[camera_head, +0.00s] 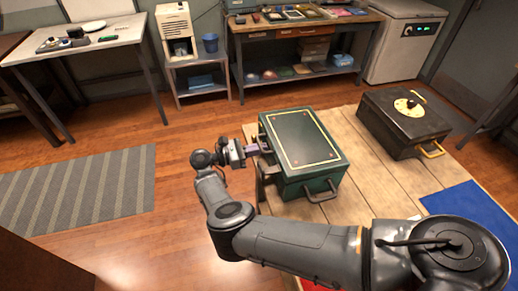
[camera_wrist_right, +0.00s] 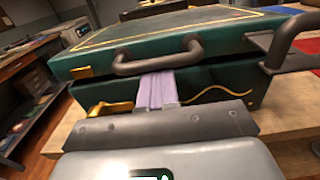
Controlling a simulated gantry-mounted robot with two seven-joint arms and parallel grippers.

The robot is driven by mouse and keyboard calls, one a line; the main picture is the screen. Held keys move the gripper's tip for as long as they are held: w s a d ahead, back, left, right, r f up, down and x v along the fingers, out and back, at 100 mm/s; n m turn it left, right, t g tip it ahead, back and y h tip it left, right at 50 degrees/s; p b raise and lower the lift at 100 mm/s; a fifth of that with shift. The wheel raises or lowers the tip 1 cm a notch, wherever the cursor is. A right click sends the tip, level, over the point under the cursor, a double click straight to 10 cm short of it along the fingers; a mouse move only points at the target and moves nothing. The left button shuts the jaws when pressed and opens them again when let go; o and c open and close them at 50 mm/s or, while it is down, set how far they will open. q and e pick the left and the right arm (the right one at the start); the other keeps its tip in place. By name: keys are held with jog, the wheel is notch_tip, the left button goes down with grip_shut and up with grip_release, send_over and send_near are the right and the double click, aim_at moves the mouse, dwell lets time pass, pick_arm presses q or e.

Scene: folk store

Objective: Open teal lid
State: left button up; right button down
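The teal box with its teal lid (camera_head: 300,138) sits on the wooden table, its lid edged in gold lines. In the right wrist view the lid (camera_wrist_right: 180,32) lies over the box body (camera_wrist_right: 235,85), with a dark gap along the front between them. A dark handle (camera_wrist_right: 158,55) is on the lid's front. My right gripper (camera_head: 252,149) is at the box's left side in the head view. Its lavender fingers (camera_wrist_right: 157,90) are together, with their tips just below the handle at the gap; exact contact is hidden. My left gripper is out of view.
A black box (camera_head: 400,115) with a round yellow plate stands to the right on the wooden table (camera_head: 345,205). A blue mat (camera_head: 465,215) lies at the near right. A workbench, small shelf and white table stand behind, with open floor between.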

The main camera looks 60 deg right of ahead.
aim_at(260, 143)
jog(key=shift+r, duration=0.15)
jog(key=shift+r+p, duration=1.15)
jog(key=shift+p, duration=0.05)
jog(key=shift+r, duration=0.15)
jog(key=shift+d+r+p, duration=0.1)
jog(key=shift+r+p, duration=0.05)
jog(key=shift+p, duration=0.15)
jog(key=shift+s+d+r+p, duration=0.1)
jog(key=shift+s+r+p, duration=0.05)
jog(key=shift+r+p, duration=0.8)
jog(key=shift+r, duration=0.1)
